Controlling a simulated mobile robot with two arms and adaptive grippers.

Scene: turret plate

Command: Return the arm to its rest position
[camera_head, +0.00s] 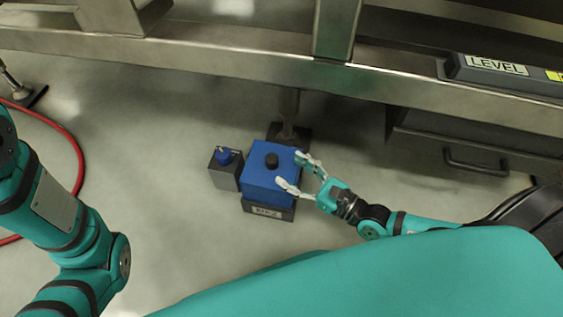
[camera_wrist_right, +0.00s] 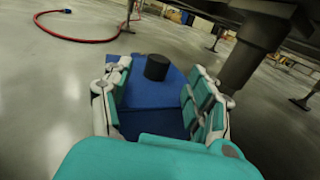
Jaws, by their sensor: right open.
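Nothing shows between the fingers in a grip; whether a finger touches the box I cannot tell. My left arm comes in at the left edge of the head view; its gripper is out of the picture.
A small grey box with a blue knob (camera_head: 226,171) stands left of the blue box. A steel frame beam (camera_head: 240,62) crosses above, with a leg (camera_head: 287,112) behind the box. A drawer (camera_head: 465,145) is at right. A red hose (camera_head: 72,145) lies at left. Open floor lies between.

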